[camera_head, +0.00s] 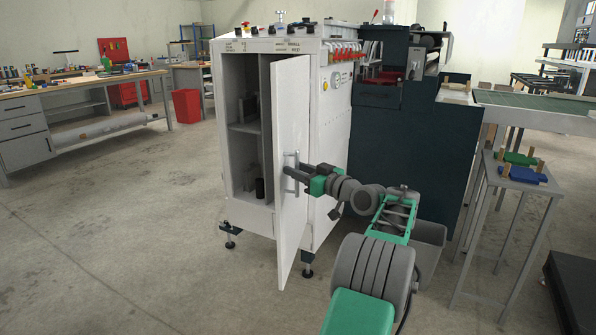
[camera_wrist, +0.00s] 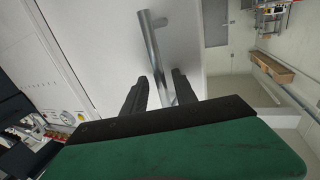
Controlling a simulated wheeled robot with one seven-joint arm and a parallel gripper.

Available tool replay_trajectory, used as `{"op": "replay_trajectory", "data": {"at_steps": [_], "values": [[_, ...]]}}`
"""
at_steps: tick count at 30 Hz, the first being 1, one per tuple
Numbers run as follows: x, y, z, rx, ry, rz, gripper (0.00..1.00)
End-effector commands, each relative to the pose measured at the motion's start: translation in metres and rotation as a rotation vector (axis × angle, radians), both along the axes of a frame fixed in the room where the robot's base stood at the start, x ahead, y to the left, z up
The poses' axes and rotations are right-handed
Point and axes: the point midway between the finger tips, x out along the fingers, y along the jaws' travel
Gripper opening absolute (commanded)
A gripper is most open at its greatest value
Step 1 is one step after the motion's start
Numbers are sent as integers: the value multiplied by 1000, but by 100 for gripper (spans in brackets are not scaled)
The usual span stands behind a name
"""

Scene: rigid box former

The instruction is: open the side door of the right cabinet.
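The white cabinet (camera_head: 330,120) stands in the middle of the head view. Its tall side door (camera_head: 289,120) is swung partly open, showing shelves with dark items inside. The door's metal bar handle (camera_head: 290,184) is on the outer face; it also shows in the wrist view (camera_wrist: 153,45). My gripper (camera_head: 291,171) is at the handle. In the wrist view its two dark fingers (camera_wrist: 160,90) are spread, with the bar running between them. A gap shows between the left finger and the bar; whether the right finger touches it is unclear.
A dark machine (camera_head: 400,155) adjoins the cabinet on the right. A grey bin (camera_head: 430,250) and a metal side table (camera_head: 515,180) stand near my arm. A workbench (camera_head: 80,95) is at the far left. The floor left of the door is clear.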

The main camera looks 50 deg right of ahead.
Motion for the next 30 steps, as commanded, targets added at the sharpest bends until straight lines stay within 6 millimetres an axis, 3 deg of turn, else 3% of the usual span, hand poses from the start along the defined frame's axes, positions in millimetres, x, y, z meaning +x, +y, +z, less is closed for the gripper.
{"op": "replay_trajectory", "data": {"at_steps": [8,18,21,30], "values": [[-3,0,0,2,1,1,34],[-65,4,1,2,1,-3,34],[-75,6,0,2,1,-1,34],[-78,6,-1,1,0,1,34]]}}
